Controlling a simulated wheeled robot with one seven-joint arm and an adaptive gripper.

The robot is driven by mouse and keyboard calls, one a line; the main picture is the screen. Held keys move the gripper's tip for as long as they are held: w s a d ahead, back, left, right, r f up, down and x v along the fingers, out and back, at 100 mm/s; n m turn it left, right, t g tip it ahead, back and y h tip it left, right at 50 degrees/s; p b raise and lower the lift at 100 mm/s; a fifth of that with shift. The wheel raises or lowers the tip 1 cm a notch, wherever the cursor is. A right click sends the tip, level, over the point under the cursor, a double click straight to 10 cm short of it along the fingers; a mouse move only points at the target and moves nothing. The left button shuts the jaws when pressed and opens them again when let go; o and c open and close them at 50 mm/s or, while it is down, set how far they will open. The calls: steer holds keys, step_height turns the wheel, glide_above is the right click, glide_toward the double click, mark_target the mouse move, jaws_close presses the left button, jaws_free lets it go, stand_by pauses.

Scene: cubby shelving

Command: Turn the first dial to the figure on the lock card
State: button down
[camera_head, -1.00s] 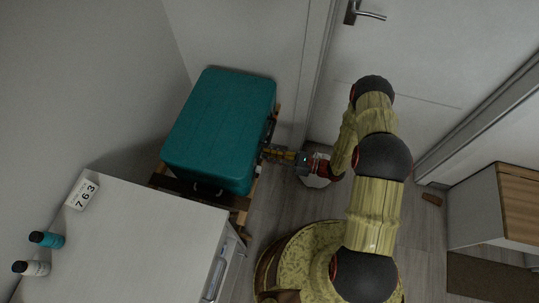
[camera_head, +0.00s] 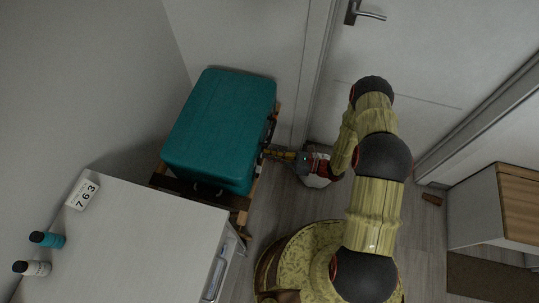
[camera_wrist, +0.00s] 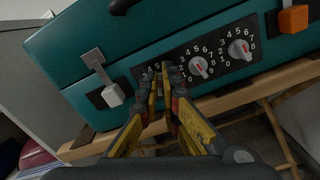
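A teal suitcase (camera_head: 222,125) lies on a wooden stand; its front also fills the wrist view (camera_wrist: 70,50). Its front has a row of three numbered dials. The middle dial (camera_wrist: 199,67) and right dial (camera_wrist: 238,49) are in plain view, with red marks on their knobs. The first dial, at left, is mostly hidden by my gripper (camera_wrist: 165,88); only a few of its figures show. My fingers are close together, one on each side of its knob, and appear shut on it. The lock card (camera_head: 83,194) reads 763 and stands on the white cabinet.
A latch with a pale tab (camera_wrist: 112,95) is left of the dials, and an orange tab (camera_wrist: 293,19) is right. The wooden stand's rail (camera_wrist: 225,100) runs just below. The white cabinet (camera_head: 140,245) holds two bottles. A door is behind my arm.

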steer(key=m, duration=1)
steer(key=shift+w+d+f, duration=0.1)
steer(key=shift+w+f, duration=0.2)
steer(key=shift+m, duration=0.3)
steer(key=c, duration=2)
jaws_free()
steer(key=shift+c, duration=0.2)
steer(key=v, duration=1.2)
